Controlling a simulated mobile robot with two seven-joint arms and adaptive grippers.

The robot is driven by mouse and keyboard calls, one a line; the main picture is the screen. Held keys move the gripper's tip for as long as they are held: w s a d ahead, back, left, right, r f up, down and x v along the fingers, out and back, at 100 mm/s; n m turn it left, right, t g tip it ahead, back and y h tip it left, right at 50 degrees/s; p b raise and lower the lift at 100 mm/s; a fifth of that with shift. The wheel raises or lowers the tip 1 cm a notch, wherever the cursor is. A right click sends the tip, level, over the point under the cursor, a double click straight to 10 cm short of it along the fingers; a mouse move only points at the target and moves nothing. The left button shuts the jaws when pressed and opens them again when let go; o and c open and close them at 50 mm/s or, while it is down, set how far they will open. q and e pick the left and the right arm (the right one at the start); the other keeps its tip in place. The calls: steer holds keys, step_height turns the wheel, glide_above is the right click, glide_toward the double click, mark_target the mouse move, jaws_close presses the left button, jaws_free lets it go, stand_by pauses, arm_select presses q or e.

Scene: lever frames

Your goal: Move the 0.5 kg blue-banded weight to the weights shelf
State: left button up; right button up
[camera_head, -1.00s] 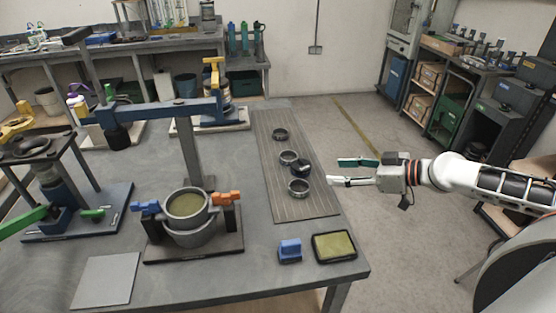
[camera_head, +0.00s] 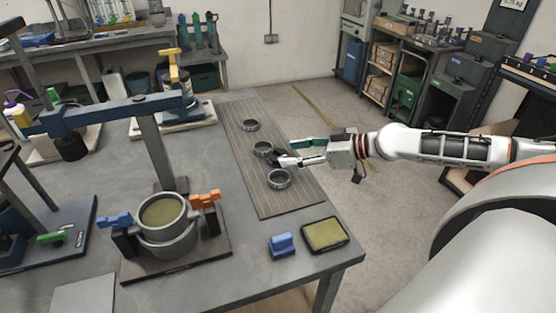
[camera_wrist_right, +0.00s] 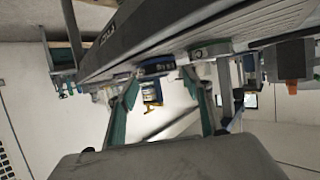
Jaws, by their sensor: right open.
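The blue-banded weight (camera_head: 277,155) appears as a small dark piece on the ribbed grey mat (camera_head: 250,190), partly hidden by my right gripper. In the right wrist view a dark piece with a blue band (camera_wrist_right: 156,67) shows between and beyond the fingertips. My right gripper (camera_head: 284,153) is open, level with the mat, reaching in from the right with its fingertips at the weight. I cannot tell whether they touch it. Which shelf is the weights shelf is unclear; a dark shelf with coloured knobbed pieces (camera_head: 535,70) stands at far right. My left gripper is not in view.
A blue block (camera_head: 282,244) and a framed olive pad (camera_head: 325,234) sit near the table's front corner. The floor right of the table is open.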

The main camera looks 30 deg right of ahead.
mark_target(272, 154)
steer(key=shift+w+a, duration=0.1)
steer(key=shift+b+x, duration=0.4)
steer(key=shift+x, duration=0.8)
steer(key=shift+w+a+f+p, duration=0.15)
steer(key=shift+w+a+p, duration=0.2)
steer(key=shift+w, duration=0.3)
steer(key=shift+w+a+f, duration=0.3)
steer(key=shift+w+f, duration=0.05)
steer(key=shift+f, duration=0.05)
steer(key=c, duration=1.1)
steer(key=shift+r, duration=0.1)
jaws_close()
